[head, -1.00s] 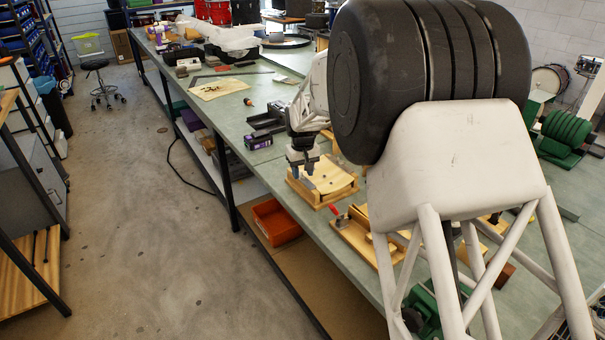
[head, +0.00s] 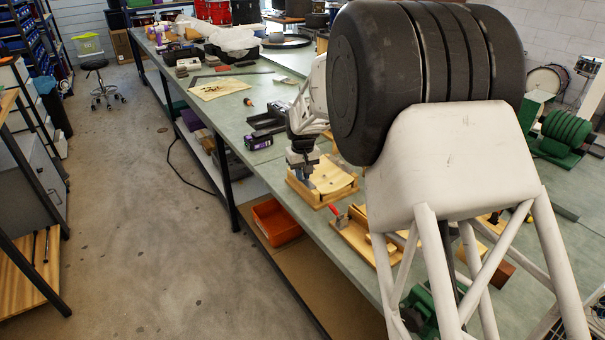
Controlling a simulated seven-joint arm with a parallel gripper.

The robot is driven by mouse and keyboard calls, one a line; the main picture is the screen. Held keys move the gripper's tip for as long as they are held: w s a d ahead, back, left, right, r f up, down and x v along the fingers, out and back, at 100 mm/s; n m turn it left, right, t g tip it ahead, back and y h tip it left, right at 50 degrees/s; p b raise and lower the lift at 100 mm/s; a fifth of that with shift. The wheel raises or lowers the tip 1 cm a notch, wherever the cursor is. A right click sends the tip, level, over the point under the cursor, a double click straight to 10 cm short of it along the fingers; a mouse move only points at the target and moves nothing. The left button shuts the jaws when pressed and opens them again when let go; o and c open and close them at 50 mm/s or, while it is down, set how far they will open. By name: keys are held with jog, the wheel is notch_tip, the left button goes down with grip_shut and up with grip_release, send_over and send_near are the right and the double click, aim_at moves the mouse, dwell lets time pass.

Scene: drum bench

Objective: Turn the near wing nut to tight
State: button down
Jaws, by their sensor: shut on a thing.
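A pale wooden fixture (head: 338,186) with a curved top piece sits on the green bench near its front edge. My gripper (head: 306,184) points down at the left end of this fixture. Its fingers are shut on a wing nut there. The nut is too small and too covered by the fingers to make out its wings or their angle.
A second wooden fixture (head: 355,232) with a red-handled clamp (head: 340,216) stands close by on the near side. A purple-labelled box (head: 258,142) and a black tray (head: 270,120) lie to the left. An orange bin (head: 276,220) is on the shelf below.

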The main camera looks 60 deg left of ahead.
jog(key=shift+m, duration=0.6)
dwell(0.3)
